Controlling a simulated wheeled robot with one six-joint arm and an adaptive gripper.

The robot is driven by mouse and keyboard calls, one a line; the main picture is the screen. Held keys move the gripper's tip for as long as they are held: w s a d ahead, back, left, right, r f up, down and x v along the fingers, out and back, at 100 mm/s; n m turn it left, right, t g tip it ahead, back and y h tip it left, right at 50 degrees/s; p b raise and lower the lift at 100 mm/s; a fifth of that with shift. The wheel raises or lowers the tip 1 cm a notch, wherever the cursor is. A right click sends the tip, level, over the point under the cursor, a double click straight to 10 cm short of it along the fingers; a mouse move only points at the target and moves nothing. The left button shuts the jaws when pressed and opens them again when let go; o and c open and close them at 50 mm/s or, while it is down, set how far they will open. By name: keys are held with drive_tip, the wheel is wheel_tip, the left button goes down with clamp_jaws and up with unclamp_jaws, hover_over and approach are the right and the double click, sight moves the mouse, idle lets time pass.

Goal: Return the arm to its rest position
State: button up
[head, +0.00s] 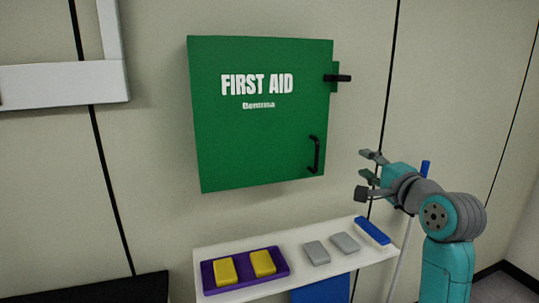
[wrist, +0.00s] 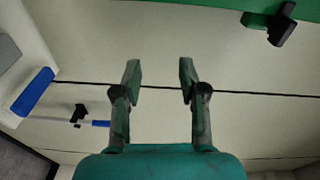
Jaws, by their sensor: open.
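My gripper (head: 368,166) is at the right in the head view, in front of the wall and to the right of the green first aid cabinet. In the wrist view my gripper (wrist: 157,75) has its two fingers spread wide apart, with nothing between them. My gripper is open and empty. My arm comes up from the lower right and bends toward the left at its upper joint.
The green first aid cabinet (head: 260,145) is closed on the wall, with a black handle. Below it, a white shelf (head: 235,293) holds a purple tray (head: 246,277) with two yellow blocks, two grey blocks (head: 316,253) and a blue bar (head: 372,231). A black surface lies lower left.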

drive_tip(key=s+a+f+n+h, duration=0.1)
drive_tip(key=s+f, duration=0.3)
drive_tip(key=f, duration=0.6)
drive_tip(key=s+f+n+h, duration=0.1)
drive_tip(key=s+f, duration=0.3)
drive_tip(key=f, duration=0.5)
drive_tip(key=s+a+f+h, duration=0.1)
drive_tip(key=s+f, duration=0.3)
drive_tip(key=f, duration=0.6)
drive_tip(key=s+f+n+g, duration=0.1)
drive_tip(key=s+f+n, duration=0.1)
drive_tip(key=s+f, duration=0.65)
drive_tip(key=s+a+f+n+h, duration=0.1)
drive_tip(key=s+f+n, duration=0.15)
drive_tip(key=s, duration=0.75)
drive_tip(key=s+a+f+n+h, duration=0.1)
drive_tip(key=s+f+n, duration=0.15)
drive_tip(key=s, duration=0.65)
drive_tip(key=s+r+n, duration=0.1)
drive_tip(key=s+n, duration=0.1)
drive_tip(key=s, duration=0.7)
drive_tip(key=s+r+n+g, duration=0.1)
drive_tip(key=s+r+n, duration=0.1)
drive_tip(key=s, duration=0.7)
drive_tip(key=shift+a+n+y, duration=0.3)
drive_tip(key=shift+a+n, duration=0.15)
drive_tip(key=shift+n, duration=0.15)
drive_tip(key=shift+s, duration=0.1)
